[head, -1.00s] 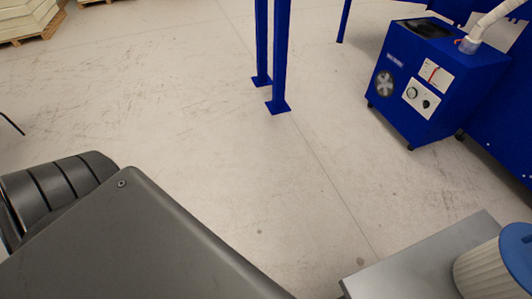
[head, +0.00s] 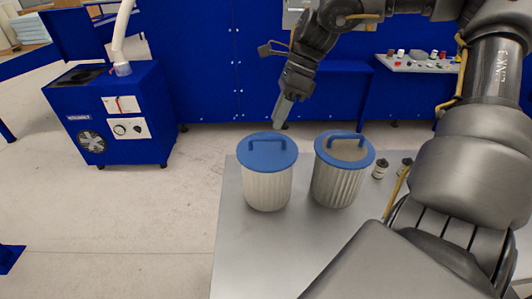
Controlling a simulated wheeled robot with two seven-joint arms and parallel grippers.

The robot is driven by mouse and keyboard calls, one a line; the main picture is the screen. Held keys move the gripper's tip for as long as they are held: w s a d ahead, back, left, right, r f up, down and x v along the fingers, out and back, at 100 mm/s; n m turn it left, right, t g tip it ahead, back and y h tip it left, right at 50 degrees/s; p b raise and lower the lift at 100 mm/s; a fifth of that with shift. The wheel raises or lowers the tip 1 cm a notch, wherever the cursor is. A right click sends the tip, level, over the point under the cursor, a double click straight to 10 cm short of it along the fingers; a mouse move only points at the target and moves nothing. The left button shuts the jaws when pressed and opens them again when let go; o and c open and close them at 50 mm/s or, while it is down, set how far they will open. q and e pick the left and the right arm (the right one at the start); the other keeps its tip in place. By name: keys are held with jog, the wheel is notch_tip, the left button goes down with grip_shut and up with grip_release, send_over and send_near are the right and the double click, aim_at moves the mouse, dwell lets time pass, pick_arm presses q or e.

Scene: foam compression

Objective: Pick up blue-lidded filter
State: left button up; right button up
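A white pleated filter (head: 267,185) with a solid blue lid and blue handle stands upright on a grey table (head: 245,255). Beside it on the right stands a greyer pleated filter (head: 338,183) with a blue rim, a blue handle and a grey-brown top centre. My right gripper (head: 283,112) points down, above and slightly right of the solid blue lid in the picture, apparently apart from it. Its fingers overlap from this angle, so I cannot tell whether they are open. My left gripper is not in view.
Small dark-topped containers (head: 380,168) stand right of the filters, partly near my arm. A blue machine (head: 110,120) with a white hose stands on the floor at left. A blue bench (head: 425,64) with small items is behind. The table's front left is clear.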

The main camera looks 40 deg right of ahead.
aim_at(269, 133)
jog(key=shift+a+f, duration=0.35)
jog(key=shift+f, duration=0.1)
jog(key=p+x, duration=0.1)
jog(key=x, duration=0.3)
jog(key=shift+w+a+f, duration=0.15)
jog(key=shift+a, duration=0.05)
grip_shut()
